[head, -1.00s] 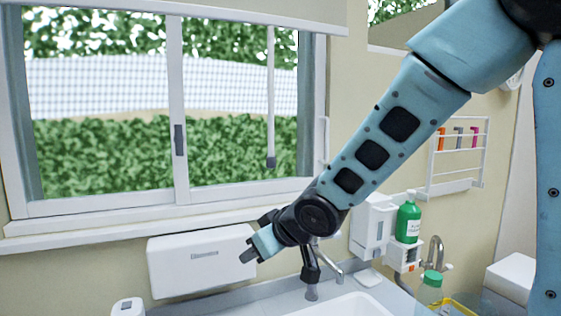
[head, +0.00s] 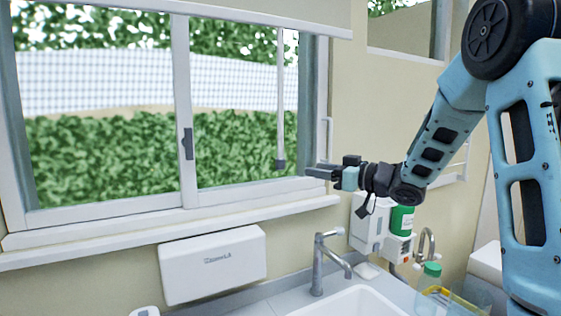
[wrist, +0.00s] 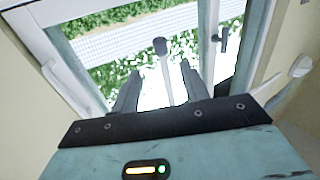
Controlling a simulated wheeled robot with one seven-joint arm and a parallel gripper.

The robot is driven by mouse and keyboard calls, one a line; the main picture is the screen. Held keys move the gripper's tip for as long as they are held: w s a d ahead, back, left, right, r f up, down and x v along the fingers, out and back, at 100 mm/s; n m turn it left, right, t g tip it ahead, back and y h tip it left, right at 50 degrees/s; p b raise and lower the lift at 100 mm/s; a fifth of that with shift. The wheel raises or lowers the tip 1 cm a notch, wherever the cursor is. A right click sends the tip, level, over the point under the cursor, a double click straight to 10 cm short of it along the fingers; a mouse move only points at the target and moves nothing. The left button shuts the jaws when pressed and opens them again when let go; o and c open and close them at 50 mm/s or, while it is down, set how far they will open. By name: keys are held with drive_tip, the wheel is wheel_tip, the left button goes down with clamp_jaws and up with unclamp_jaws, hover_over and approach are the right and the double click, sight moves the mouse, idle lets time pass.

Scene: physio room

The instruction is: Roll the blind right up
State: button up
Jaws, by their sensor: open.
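The pale roller blind (head: 240,8) is partly down and covers only the top of the window. A white wand (head: 281,90) with a dark end knob (head: 280,164) hangs in front of the right pane. My gripper (head: 312,171) is open and empty, just right of the knob and slightly lower in the head view, with its fingers pointing left. In the wrist view, my gripper (wrist: 160,67) has the wand (wrist: 166,78) showing between its two fingers, with the dark knob (wrist: 160,46) beyond the tips. The wand looks untouched; its exact distance is unclear.
The window sill (head: 170,230) runs below. A white wall dispenser (head: 212,265), a tap (head: 322,262) and a sink (head: 345,302) are beneath it. A soap dispenser (head: 366,222) and a green bottle (head: 402,219) are below my forearm. Space before the pane is clear.

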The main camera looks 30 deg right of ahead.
sight(284, 164)
drive_tip(key=p+x, duration=0.4)
drive_tip(key=x, duration=0.8)
drive_tip(key=shift+w+a, duration=0.15)
drive_tip(key=shift+w, duration=0.15)
clamp_jaws()
drive_tip(key=shift+r, duration=0.1)
